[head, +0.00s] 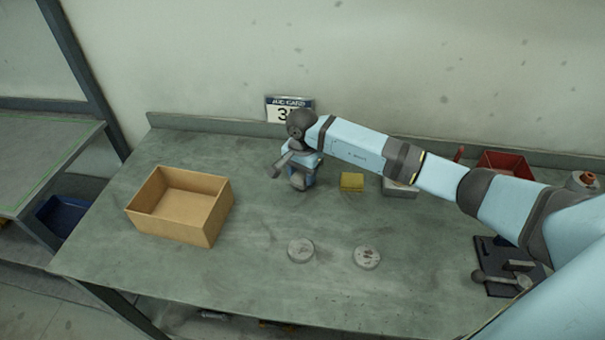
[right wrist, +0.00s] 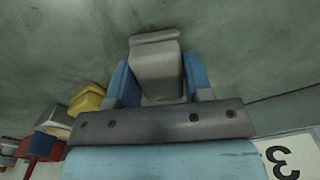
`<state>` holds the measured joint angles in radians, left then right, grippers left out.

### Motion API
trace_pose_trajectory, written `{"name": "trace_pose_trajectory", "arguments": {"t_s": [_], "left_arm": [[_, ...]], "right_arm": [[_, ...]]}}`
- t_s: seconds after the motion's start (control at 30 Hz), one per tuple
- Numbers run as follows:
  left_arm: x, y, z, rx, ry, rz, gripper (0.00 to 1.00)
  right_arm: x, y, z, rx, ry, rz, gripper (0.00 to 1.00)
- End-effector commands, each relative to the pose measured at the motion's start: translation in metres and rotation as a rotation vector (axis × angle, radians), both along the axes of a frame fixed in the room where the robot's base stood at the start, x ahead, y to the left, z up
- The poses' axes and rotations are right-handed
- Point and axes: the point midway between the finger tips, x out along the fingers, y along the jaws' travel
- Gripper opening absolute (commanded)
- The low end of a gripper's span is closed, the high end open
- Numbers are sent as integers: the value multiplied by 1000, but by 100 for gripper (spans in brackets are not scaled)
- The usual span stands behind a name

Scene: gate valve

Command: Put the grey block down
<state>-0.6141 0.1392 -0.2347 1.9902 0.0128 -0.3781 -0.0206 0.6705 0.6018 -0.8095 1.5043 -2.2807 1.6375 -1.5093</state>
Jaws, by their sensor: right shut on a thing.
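My right gripper (head: 304,172) is over the back middle of the green-grey table (head: 230,290), pointing down. In the right wrist view its two blue fingers (right wrist: 158,80) are shut on the grey block (right wrist: 156,68), one on each side. In the head view the grey block (head: 298,181) shows small below the wrist, partly hidden by the gripper. It is close to the table top; I cannot tell whether it touches. My left gripper is not in view.
A yellow block (head: 352,182) lies right of the gripper, with a pale grey box (head: 400,190) beyond it. An open cardboard box (head: 215,225) stands at left. Two round discs (head: 301,250) (head: 367,257) lie in front. A red bin (head: 507,163) is back right, a dark fixture (head: 495,262) front right.

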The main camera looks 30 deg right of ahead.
Motion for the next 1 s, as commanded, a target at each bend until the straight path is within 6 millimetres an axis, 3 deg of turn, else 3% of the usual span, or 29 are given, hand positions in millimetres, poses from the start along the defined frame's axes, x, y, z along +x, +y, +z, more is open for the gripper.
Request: {"name": "trace_pose_trajectory", "arguments": {"t_s": [0.43, 0.47, 0.53, 0.57, 0.83, 1.0], "left_arm": [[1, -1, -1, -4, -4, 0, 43], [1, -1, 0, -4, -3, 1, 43], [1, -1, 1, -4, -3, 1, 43], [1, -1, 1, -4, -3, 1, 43], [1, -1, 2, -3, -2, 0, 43], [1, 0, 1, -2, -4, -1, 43]], "right_arm": [[1, 0, -11, -1, -3, 0, 27], [0, 0, -10, 0, -2, 0, 53], [0, 0, -10, 0, -2, 0, 69], [0, 0, -10, 0, -2, 0, 72], [0, 0, -8, 0, -2, 0, 72], [1, -1, 6, -1, -5, 0, 72]]}}
